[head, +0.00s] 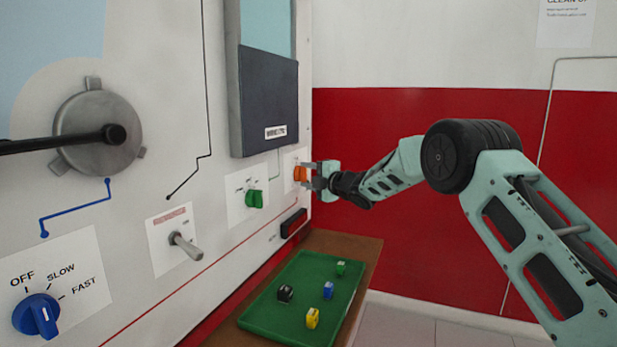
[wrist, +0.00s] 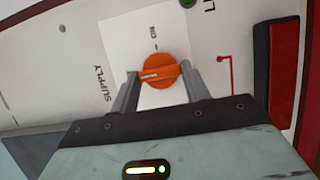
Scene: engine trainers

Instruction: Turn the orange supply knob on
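The orange supply knob (head: 300,174) sits on a white label plate at the right end of the panel in the head view. In the wrist view the orange knob (wrist: 158,71) is round with a raised grip bar, and the word SUPPLY shows to its left. My gripper (head: 308,174) is at the knob, coming from the right. In the wrist view my gripper (wrist: 160,80) has its two fingers apart, one on each side of the knob. I cannot tell whether the fingertips touch it. No clear grip on the bar shows.
A green knob (head: 254,198) is left of the supply knob, with its edge also in the wrist view. A dark red-fronted box (head: 293,223) is below. A green tray (head: 262,313) with several small blocks rests on a wooden shelf (head: 352,243). A toggle lever (head: 186,246) and blue knob (head: 37,315) are left.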

